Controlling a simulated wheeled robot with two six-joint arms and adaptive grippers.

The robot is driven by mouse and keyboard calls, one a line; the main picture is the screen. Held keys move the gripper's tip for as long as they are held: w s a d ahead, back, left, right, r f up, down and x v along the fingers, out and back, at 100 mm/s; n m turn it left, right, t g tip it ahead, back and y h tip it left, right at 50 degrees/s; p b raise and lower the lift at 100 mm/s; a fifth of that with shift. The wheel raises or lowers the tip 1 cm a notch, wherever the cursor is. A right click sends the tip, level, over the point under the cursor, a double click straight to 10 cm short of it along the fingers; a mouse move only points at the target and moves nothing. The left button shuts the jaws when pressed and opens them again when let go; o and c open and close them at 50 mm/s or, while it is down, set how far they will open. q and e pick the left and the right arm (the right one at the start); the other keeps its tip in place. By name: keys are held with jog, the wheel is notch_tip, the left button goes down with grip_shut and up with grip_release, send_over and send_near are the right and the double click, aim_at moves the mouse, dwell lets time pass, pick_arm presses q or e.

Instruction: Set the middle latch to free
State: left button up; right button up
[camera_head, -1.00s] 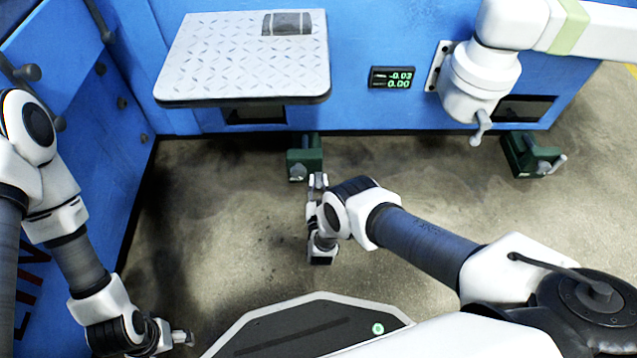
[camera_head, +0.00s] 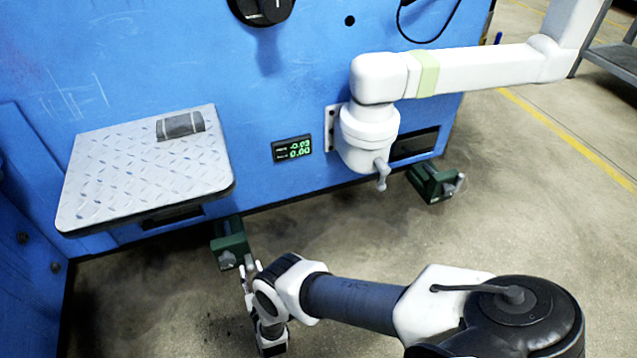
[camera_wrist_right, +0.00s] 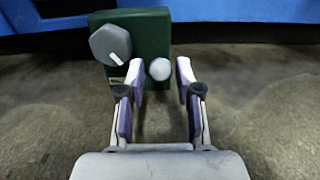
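A green latch block (camera_head: 228,240) sits at the foot of the blue machine, to the right of and below the plate shelf. In the right wrist view the block (camera_wrist_right: 150,38) carries a grey hexagonal knob (camera_wrist_right: 111,44) with a white mark and a pale round lever end (camera_wrist_right: 159,69). My right gripper (camera_head: 250,268) is low, just in front of this block. In the wrist view the gripper (camera_wrist_right: 158,72) is open, with the lever end showing between its fingertips. I cannot tell whether they touch. My left gripper is out of view.
Another green latch block (camera_head: 430,181) with a lever stands further right. A white jointed arm (camera_head: 370,135) with a small handle is mounted on the machine above. The plate shelf (camera_head: 140,170) overhangs at left, beside a small display (camera_head: 292,149). Floor on the right is clear.

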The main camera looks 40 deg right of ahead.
jog(key=v, duration=0.1)
jog(key=p+v, duration=0.2)
jog(key=v, duration=0.1)
jog(key=shift+s+r, duration=0.15)
jog(key=shift+r, duration=0.45)
jog(key=w+d+r+n+g+y+p, duration=0.2)
jog(key=w+d+r+n+g+p, duration=0.3)
jog(key=d+r+n, duration=0.7)
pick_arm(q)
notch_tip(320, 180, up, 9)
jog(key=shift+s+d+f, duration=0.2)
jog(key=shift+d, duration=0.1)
pick_arm(e)
jog(key=s+r+n+g+y, duration=0.2)
jog(key=s+n+g, duration=0.6)
jog(key=s+n, duration=0.8)
jog(key=s+r, duration=0.1)
jog(key=s, duration=0.4)
jog(key=shift+r+n, duration=0.35)
jog(key=shift+n, duration=0.05)
jog(key=shift+s+a, duration=0.1)
jog(key=shift+a, duration=0.05)
